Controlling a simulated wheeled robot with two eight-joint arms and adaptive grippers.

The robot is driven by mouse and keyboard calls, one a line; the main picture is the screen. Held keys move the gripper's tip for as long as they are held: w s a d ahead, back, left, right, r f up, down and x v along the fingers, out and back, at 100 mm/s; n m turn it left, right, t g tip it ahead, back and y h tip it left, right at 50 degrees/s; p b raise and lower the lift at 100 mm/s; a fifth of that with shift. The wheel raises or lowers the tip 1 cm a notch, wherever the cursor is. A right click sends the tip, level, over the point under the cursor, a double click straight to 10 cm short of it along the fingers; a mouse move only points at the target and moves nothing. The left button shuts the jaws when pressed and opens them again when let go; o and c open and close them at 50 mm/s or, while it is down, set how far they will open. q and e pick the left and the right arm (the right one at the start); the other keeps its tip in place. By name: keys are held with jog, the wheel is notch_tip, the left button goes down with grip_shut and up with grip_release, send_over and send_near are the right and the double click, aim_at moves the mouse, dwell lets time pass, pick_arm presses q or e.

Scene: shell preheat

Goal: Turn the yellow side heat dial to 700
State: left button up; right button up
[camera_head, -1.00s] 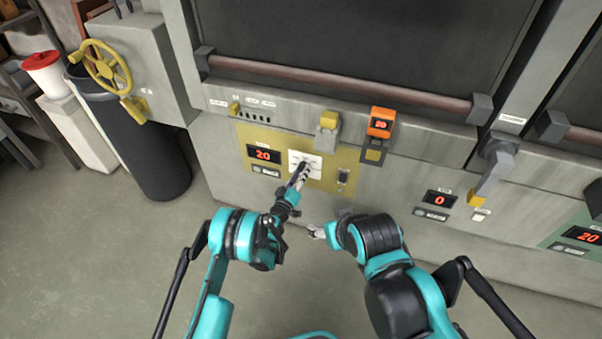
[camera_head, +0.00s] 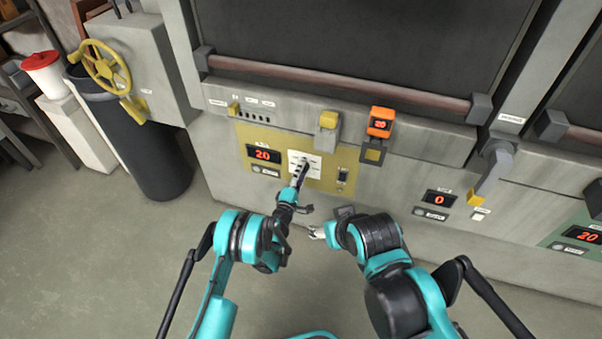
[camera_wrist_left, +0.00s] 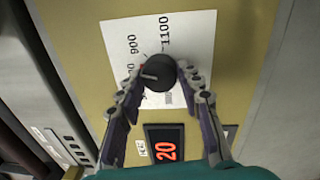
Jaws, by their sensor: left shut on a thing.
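The yellow side heat dial (camera_wrist_left: 157,72) is a round black knob on a white scale card (camera_wrist_left: 178,30), set in a yellow panel (camera_head: 330,187). In the left wrist view the numbers 900 and 1100 are readable on the card; others are hidden by the fingers and knob. A pale line shows on the knob's face. My left gripper (camera_wrist_left: 161,74) is shut on the dial, one finger on each side. It also shows at the card in the head view (camera_head: 301,172). The yellow panel's display (camera_head: 263,154) reads 20. My right gripper (camera_head: 317,232) hangs away from the panel.
An orange-framed display (camera_head: 380,123) and a yellow-capped handle (camera_head: 327,131) are above and right of the dial. A long brown bar (camera_head: 340,88) crosses the furnace door. A yellow handwheel (camera_head: 105,66) and black bin (camera_head: 150,150) stand left.

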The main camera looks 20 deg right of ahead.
pick_arm(q)
jog(key=shift+n, duration=1.7)
jog(key=o, duration=1.2)
jog(key=shift+w, duration=0.1)
jog(key=shift+c, duration=0.2)
jog(key=shift+r, duration=0.1)
send_near(304, 145)
jog(key=x, duration=0.2)
jog(key=f+x, duration=0.1)
jog(key=x, duration=0.2)
jog(key=shift+w+d+f, duration=0.15)
jog(key=shift+w+d, duration=0.1)
jog(key=shift+w, duration=0.05)
jog(key=shift+w+r, duration=0.15)
jog(key=shift+r, duration=0.15)
jog(key=shift+d+r, duration=0.1)
jog(key=shift+r, duration=0.25)
